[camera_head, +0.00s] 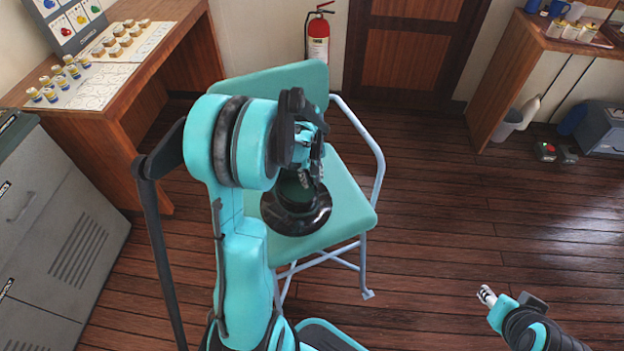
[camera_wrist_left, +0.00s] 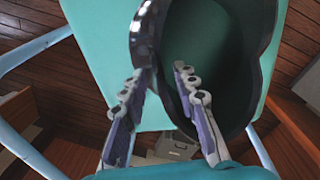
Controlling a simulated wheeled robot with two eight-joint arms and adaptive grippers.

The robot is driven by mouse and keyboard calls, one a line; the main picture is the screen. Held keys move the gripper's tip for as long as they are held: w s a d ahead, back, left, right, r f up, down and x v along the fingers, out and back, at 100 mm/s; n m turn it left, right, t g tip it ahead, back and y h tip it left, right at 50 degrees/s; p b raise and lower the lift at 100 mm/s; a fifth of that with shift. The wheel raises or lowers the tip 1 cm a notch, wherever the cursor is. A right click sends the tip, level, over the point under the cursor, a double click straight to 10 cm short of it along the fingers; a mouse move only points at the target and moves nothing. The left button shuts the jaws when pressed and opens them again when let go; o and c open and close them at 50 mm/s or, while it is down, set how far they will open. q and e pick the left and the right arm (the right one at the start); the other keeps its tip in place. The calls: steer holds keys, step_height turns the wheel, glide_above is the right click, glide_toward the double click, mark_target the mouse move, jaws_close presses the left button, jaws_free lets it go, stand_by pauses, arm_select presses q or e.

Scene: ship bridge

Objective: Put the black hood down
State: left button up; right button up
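The black hood (camera_head: 296,212) is a glossy dark, round shell with a dark green inside, seen below my left gripper (camera_head: 308,178) and in front of the teal chair seat (camera_head: 345,195). In the left wrist view, the fingers of the left gripper (camera_wrist_left: 158,85) sit on either side of the hood's wall, and the black hood (camera_wrist_left: 225,115) fills the upper right. Whether the hood touches the seat is hard to tell. My right gripper (camera_head: 487,295) is over the floor at lower right, with its finger gap too small to judge.
The chair has a grey tube armrest (camera_head: 372,140). A wooden desk (camera_head: 160,75) with small jars stands at left, above a grey cabinet (camera_head: 60,240). A red extinguisher (camera_head: 318,40) is at the back wall. A wooden counter (camera_head: 500,85) stands at right. The floor between is clear.

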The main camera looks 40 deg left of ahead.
arm_select(q)
step_height(320, 180, up, 10)
steer(key=p, duration=0.3)
steer(key=s+d+r+m+t, duration=0.3)
steer(key=s+d+m, duration=0.3)
steer(key=d, duration=0.3)
steer(key=s+d+r+m+t, duration=0.3)
steer(key=s+d+r+m, duration=0.2)
steer(key=d, duration=0.4)
steer(key=shift+s+d+r+m+t, duration=0.25)
steer(key=shift+s+m, duration=0.25)
steer(key=shift+s, duration=0.35)
steer(key=shift+f, duration=0.15)
